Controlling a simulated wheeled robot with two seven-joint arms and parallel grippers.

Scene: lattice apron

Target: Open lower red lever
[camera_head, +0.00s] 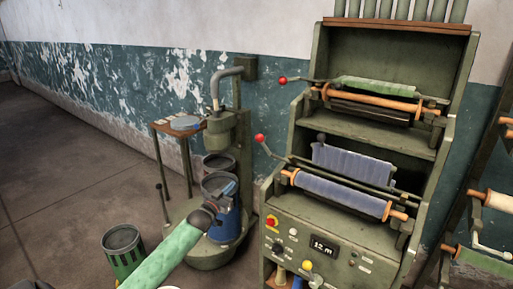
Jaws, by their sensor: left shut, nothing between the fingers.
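The lower red lever (260,138) has a red ball on a thin dark rod. It sticks out to the left of the lower roller unit on the green machine (340,235). A similar upper red lever (283,80) is at the upper roller unit. My left gripper (222,194) is at the end of a pale green arm, below and left of the lower lever and apart from it. It is shut and empty, seen against a blue bucket. My right gripper is not in view.
The lower roller (340,193) carries purple-blue cloth; the upper roller (370,98) has orange ends. A green stand with a bent pipe (220,120) and buckets is left of the machine. A striped bin (123,250) stands on the floor. Open floor lies at left.

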